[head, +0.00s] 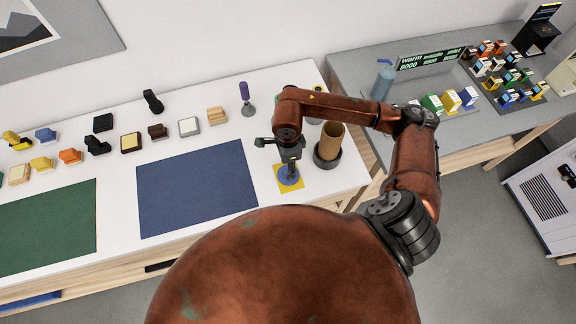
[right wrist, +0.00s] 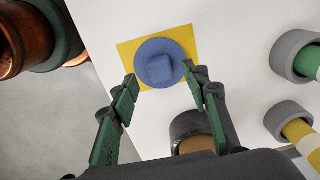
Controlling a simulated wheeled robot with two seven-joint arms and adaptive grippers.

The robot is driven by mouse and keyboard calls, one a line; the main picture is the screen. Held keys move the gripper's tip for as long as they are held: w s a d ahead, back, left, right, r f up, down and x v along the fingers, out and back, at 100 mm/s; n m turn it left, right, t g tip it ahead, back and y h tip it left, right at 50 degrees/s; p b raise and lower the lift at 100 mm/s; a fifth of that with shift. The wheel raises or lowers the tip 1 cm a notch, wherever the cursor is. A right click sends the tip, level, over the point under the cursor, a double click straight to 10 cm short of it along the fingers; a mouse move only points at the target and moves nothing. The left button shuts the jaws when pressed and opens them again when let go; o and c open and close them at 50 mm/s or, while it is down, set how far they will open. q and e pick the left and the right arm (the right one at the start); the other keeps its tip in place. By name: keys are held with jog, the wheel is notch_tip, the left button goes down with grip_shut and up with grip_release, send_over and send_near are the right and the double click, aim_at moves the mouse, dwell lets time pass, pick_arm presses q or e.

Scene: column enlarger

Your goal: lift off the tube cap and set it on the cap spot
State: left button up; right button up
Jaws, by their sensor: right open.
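The tube cap, a round blue disc with a raised blue block on top (right wrist: 160,68), lies on the yellow square cap spot (right wrist: 128,52). In the head view the cap (head: 289,178) and spot (head: 297,188) are near the white table's front right. My right gripper (right wrist: 163,78) is open, its fingers apart on either side of the cap's near part, apparently just above it and holding nothing. In the head view this gripper (head: 290,168) partly covers the cap. The brown tube (head: 332,138) stands upright with an open top in a dark round holder (head: 327,159). My left gripper is out of view.
A green tube (right wrist: 308,62) and a yellow tube (right wrist: 300,130) stand in grey rings nearby. A purple-handled tool (head: 245,95) is behind my arm. A blue mat (head: 197,188) and green mat (head: 45,225) lie leftward, with several small blocks behind. The table's edge is close to the spot.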

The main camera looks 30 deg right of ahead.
jog(key=shift+r+p, duration=0.95)
jog(key=shift+r, duration=1.3)
notch_tip(320, 180, up, 12)
jog(key=shift+r, duration=0.1)
